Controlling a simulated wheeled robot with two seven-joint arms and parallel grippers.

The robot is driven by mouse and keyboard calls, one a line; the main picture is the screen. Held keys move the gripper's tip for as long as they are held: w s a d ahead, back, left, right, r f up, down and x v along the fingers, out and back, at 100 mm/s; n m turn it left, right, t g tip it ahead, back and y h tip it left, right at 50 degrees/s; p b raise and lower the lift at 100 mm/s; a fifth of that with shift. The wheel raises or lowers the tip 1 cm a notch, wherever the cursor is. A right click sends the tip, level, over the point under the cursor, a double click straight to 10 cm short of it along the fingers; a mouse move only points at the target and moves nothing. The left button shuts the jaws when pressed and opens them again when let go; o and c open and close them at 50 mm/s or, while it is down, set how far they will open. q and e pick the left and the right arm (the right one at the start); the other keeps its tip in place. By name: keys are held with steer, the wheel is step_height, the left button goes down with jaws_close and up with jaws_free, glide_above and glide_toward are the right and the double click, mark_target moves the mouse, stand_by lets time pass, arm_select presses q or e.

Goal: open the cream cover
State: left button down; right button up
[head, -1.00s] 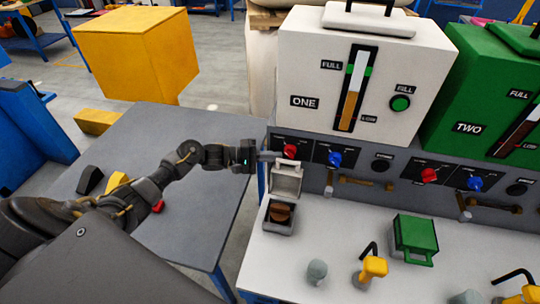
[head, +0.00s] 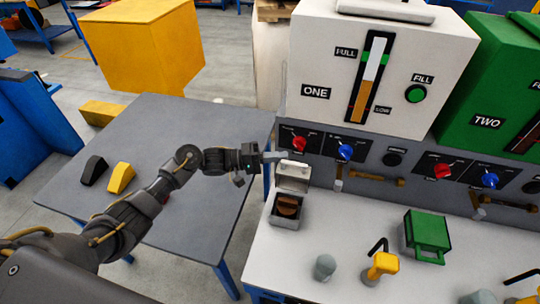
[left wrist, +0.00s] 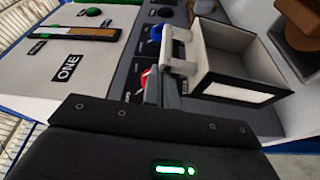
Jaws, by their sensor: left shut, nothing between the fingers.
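The cream cover (head: 293,177) stands raised at the back of a small cream box (head: 286,221) on the white worktop. Brown round pieces (head: 288,205) show inside the box. In the left wrist view the cover (left wrist: 235,60) shows its hollow inside and a handle bar (left wrist: 180,67). My left gripper (head: 275,156) is shut and empty, at the cover's upper left edge. In the left wrist view its fingertips (left wrist: 152,88) are close beside the handle; I cannot tell if they touch. My right gripper is not in view.
The panel behind has red (head: 299,143) and blue (head: 345,151) knobs close to the cover. A grey cup (head: 325,267), a yellow-handled tool (head: 383,265) and a green box (head: 427,235) stand to the right. The grey table (head: 190,130) lies left.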

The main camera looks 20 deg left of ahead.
arm_select(q)
steer(key=v, duration=1)
